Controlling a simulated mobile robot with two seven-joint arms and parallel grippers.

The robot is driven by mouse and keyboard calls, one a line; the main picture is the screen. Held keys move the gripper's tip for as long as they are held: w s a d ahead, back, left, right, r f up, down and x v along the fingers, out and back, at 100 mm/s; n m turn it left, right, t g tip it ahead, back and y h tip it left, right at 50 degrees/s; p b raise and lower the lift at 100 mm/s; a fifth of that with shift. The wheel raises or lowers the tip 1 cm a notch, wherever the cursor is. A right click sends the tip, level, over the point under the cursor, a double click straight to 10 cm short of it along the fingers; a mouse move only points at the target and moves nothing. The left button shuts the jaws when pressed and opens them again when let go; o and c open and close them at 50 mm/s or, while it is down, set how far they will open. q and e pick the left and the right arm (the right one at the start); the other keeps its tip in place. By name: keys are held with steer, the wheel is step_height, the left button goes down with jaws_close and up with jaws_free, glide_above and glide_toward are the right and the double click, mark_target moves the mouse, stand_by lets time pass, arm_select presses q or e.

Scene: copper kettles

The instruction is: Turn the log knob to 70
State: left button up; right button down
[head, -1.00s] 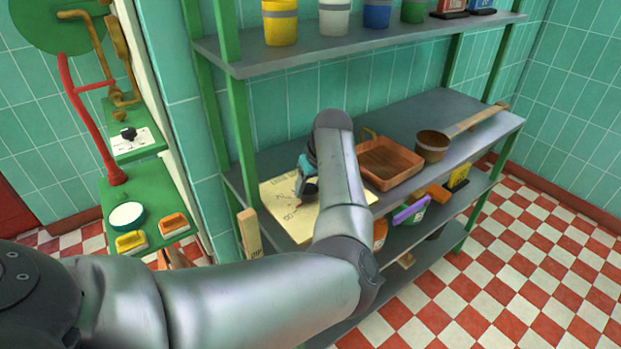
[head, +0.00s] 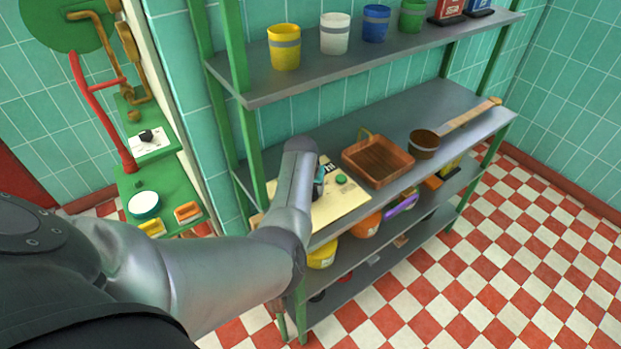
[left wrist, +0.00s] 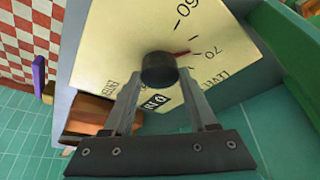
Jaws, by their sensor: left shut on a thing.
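The log knob (left wrist: 158,70) is a dark round knob on a cream panel with printed numbers. A red pointer (left wrist: 183,53) beside it points close to the 70 mark, with 60 further along the scale. My left gripper (left wrist: 160,84) is shut on the knob, one finger at each side. In the head view the cream panel (head: 346,205) lies on the middle shelf. My left forearm covers its left part and hides the knob. My right gripper is not in view.
A green button (head: 341,179) is on the panel's right part. A brown tray (head: 378,160) and a copper pan (head: 424,146) stand to its right on the shelf. Cups line the upper shelf (head: 300,80). Another black knob (head: 147,136) sits on a white plate at left. Checkered floor (head: 490,270) is clear at right.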

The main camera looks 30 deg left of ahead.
arm_select(q)
steer(key=shift+a+m+h+p, duration=0.15)
steer(key=shift+m+h+p, duration=0.4)
steer(key=shift+m, duration=0.55)
steer(key=o, duration=1.4)
steer(key=shift+c, duration=0.2)
steer(key=shift+s+r+p, duration=0.15)
steer(key=shift+r+p, duration=0.25)
steer(key=shift+p, duration=0.05)
steer(key=p+v, duration=0.4)
steer(key=v, duration=1)
steer(key=shift+s, duration=0.25)
